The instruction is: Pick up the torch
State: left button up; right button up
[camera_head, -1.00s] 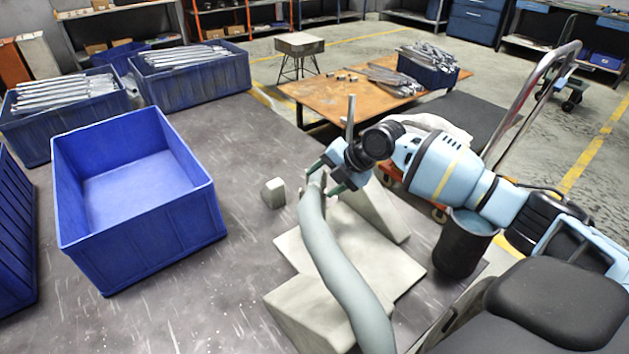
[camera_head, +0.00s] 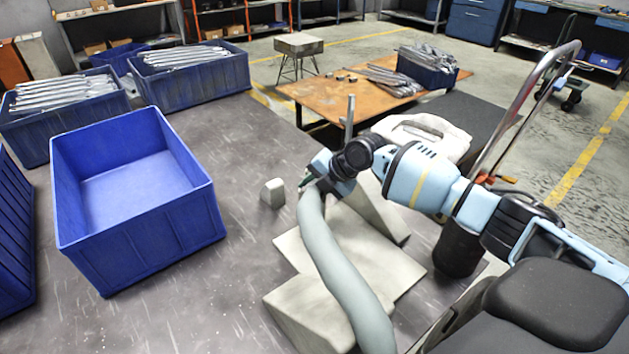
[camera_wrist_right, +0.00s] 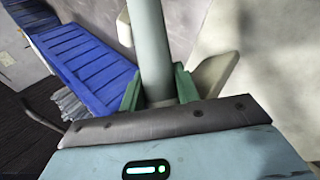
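A long, bent, pale grey-green tube (camera_head: 335,265), which looks like the torch or its hose, runs from my right gripper (camera_head: 308,182) towards the front edge in the head view. I cannot tell where the torch itself begins. In the right wrist view the tube (camera_wrist_right: 153,45) stands between the green fingers of my right gripper (camera_wrist_right: 160,90), one on each side, very close to it. Whether they press on it does not show clearly. The far finger is hidden in the head view. My left gripper is not in view.
Pale wedge blocks and a plate (camera_head: 300,250) lie under the tube. A small grey block (camera_head: 272,193) is left of the gripper. An upright metal bar (camera_head: 350,120) stands behind it. An empty blue bin (camera_head: 145,250) is at left; a dark bucket (camera_head: 458,250) is at right.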

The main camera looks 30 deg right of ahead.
jog(key=shift+r, duration=0.1)
jog(key=c, duration=0.4)
notch_tip(320, 180, up, 10)
jog(key=shift+f, duration=0.15)
jog(key=shift+a, duration=0.1)
